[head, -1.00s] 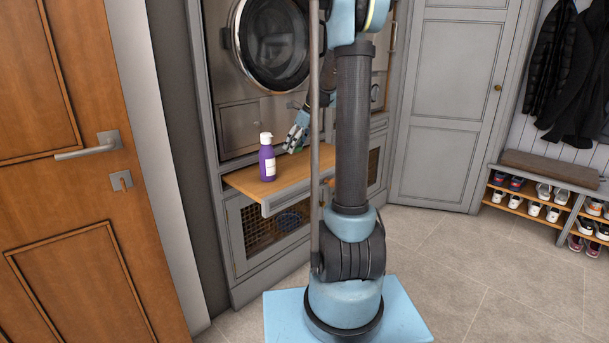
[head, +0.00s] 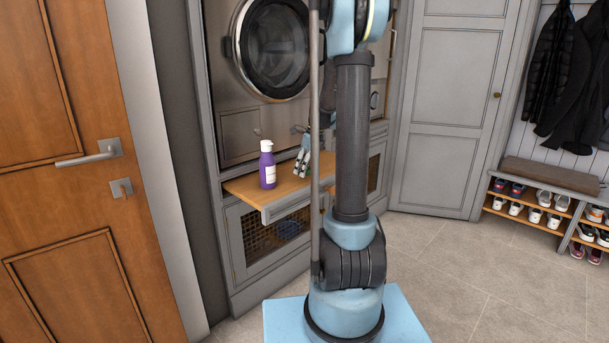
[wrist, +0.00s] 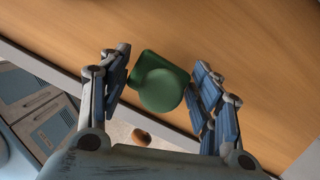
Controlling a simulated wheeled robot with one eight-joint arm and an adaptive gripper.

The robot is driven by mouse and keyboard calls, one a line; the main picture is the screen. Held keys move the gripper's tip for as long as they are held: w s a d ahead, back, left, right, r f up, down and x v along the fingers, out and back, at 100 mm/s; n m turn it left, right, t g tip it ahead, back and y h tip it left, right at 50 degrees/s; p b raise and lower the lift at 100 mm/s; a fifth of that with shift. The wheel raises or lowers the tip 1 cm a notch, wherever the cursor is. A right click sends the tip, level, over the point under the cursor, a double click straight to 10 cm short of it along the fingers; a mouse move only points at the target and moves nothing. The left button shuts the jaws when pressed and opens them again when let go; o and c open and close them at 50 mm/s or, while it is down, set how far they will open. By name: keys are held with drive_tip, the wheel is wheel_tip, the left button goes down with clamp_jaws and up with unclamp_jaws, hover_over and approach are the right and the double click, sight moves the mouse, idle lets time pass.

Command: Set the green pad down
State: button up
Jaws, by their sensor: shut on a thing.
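The green pad (wrist: 162,84) shows in the wrist view as a rounded dark green piece with a squarer part at its upper left. My gripper (wrist: 160,88) is shut on it, with a jointed blue-grey finger at each side. The wooden pull-out shelf (wrist: 235,70) lies behind the pad; I cannot tell whether they touch. In the head view my gripper (head: 303,160) points down at the shelf (head: 240,188), to the right of a purple bottle. The pad cannot be made out there, and my arm hides part of the shelf.
The purple bottle (head: 267,165) with a white cap stands upright on the shelf. A front-loading machine (head: 270,50) rises behind, and a mesh-fronted cabinet (head: 272,232) is below. A small round brown thing (wrist: 141,137) shows past the shelf's edge.

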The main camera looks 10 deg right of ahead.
drive_tip(key=shift+f, duration=1.25)
drive_tip(key=o, duration=1)
